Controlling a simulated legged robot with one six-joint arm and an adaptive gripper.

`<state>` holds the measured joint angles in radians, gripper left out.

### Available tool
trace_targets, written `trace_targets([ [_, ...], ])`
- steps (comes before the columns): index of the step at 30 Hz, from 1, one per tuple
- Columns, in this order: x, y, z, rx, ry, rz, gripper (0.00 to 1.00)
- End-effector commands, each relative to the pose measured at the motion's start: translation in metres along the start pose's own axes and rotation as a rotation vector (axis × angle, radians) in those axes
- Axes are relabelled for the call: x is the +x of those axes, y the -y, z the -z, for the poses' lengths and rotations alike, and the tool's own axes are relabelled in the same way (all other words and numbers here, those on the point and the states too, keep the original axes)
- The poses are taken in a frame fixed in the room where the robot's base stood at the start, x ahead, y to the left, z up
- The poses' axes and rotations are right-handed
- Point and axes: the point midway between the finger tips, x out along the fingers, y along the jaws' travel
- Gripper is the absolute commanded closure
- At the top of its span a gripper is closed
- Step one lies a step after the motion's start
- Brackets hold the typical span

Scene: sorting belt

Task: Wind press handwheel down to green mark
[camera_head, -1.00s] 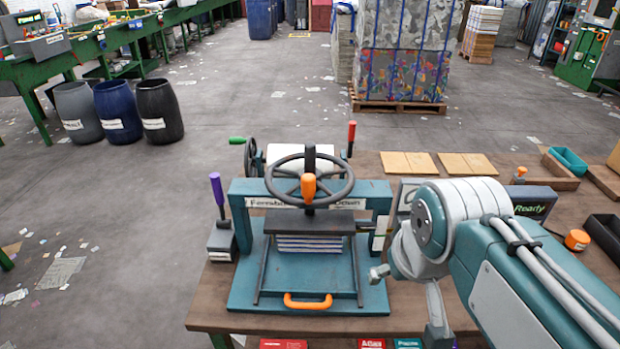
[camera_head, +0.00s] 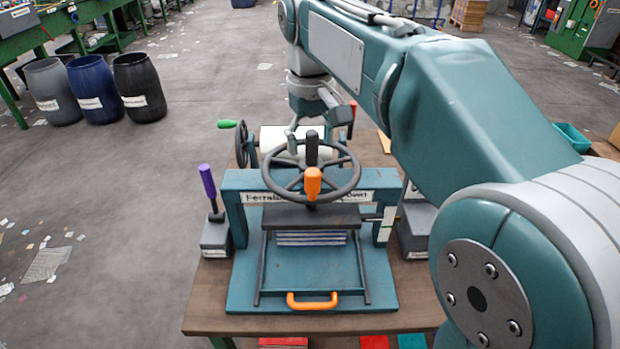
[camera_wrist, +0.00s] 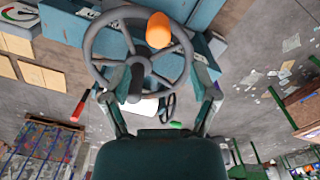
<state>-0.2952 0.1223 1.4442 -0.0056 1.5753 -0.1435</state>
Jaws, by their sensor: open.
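The teal press (camera_head: 245,290) stands on the brown table. Its dark handwheel (camera_head: 268,180) lies flat on top, with an orange knob (camera_head: 313,183) on the near rim and a black post at its centre. The wheel and knob (camera_wrist: 159,30) fill the upper middle of the wrist view. My gripper (camera_head: 310,128) is open and empty at the wheel's far side; in the wrist view its fingers (camera_wrist: 160,97) spread around the black post's end, apart from the knob. A dark plate (camera_head: 310,216) sits over a striped stack (camera_head: 311,239). A white side plate (camera_head: 387,225) shows; its green mark is too small to tell.
A purple-handled lever (camera_head: 208,190) stands left of the press, and a green-handled crank (camera_head: 240,140) behind it. A red handle (camera_head: 352,112) rises at the back, close to my arm. An orange handle (camera_head: 312,301) is in front. My arm covers the table's right side.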

Motion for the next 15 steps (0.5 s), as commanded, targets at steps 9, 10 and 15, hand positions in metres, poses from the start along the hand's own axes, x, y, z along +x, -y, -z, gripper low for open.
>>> trace_targets([
  [9,0.059,0.001,0.000,0.001,0.003,-0.001,0.24],
  [10,0.065,0.001,0.000,0.001,0.003,-0.001,0.24],
  [15,0.087,0.001,0.001,0.001,0.001,-0.001,0.24],
])
